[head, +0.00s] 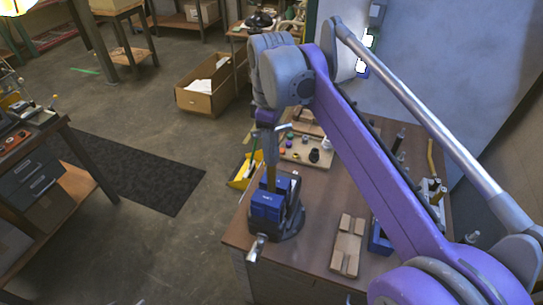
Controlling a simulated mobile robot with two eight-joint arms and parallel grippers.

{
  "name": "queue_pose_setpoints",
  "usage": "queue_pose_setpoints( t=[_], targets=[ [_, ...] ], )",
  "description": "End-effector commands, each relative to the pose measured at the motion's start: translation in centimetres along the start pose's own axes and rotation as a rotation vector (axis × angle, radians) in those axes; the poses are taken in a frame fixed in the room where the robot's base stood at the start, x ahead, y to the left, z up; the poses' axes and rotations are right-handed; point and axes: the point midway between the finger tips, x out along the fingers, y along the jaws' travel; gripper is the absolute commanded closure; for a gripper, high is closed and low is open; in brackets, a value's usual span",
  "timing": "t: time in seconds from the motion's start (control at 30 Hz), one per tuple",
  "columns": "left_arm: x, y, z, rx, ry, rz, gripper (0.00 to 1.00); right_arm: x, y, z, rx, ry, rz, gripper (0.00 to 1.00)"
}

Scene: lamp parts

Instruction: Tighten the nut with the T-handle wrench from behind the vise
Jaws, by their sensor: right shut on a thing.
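The blue vise (268,205) stands near the left front edge of the wooden workbench, its metal screw handle pointing toward me. My left gripper is out of view.
On the workbench (315,215) are a tray of small coloured parts (305,150), a wooden block (347,245) and a blue bin (380,238). My arm covers the bench's right part.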

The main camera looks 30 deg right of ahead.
Motion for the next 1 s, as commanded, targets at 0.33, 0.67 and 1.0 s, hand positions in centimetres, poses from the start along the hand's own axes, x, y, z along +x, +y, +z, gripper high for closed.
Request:
queue_pose_setpoints(
  t=[0.33,0.67,1.0],
  targets=[
    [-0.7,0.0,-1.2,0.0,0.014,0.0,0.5,-1.6,0.0,0.0,0.0,0.001,0.001,1.0],
    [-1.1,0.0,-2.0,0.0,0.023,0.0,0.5,-2.9,0.0,0.0,0.0,0.001,0.002,1.0],
    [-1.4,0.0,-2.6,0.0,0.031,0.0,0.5,-4.1,0.0,0.0,0.0,0.001,0.001,1.0]
  ],
)
